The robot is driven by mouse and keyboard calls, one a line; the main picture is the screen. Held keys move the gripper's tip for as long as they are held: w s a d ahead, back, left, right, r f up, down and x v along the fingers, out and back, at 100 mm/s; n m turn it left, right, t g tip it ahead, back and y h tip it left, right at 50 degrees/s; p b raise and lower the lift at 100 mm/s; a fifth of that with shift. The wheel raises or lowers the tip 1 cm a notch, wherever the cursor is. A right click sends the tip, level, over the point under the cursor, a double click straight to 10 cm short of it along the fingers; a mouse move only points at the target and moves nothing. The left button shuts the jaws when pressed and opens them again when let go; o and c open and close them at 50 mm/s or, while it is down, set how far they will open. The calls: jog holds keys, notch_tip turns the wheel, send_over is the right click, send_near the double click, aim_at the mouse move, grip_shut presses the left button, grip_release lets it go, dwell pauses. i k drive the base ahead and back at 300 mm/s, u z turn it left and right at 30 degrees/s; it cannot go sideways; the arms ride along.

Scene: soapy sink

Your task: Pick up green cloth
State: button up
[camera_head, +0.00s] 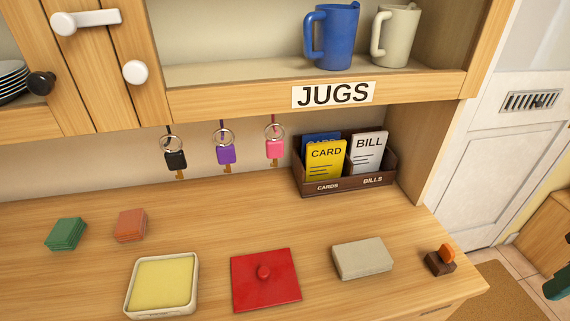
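A green folded stack (66,234), which looks like folded cloth, lies flat on the wooden counter (210,225) at the left. An orange-brown folded stack (131,225) of similar shape lies just to its right, apart from it. My gripper does not show in the head view. Nothing covers the green stack.
Along the counter's front are a cream tray with a yellow inside (128,300), a red lid (265,279), a beige block (362,258) and a small brown-and-orange object (440,261). A card box (345,184) stands behind. Keys (225,158) hang below the jug shelf (240,102).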

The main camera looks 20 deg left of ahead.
aim_at(66, 234)
jog(key=u, duration=1.35)
jog(key=k, duration=0.4)
jog(key=u, duration=0.6)
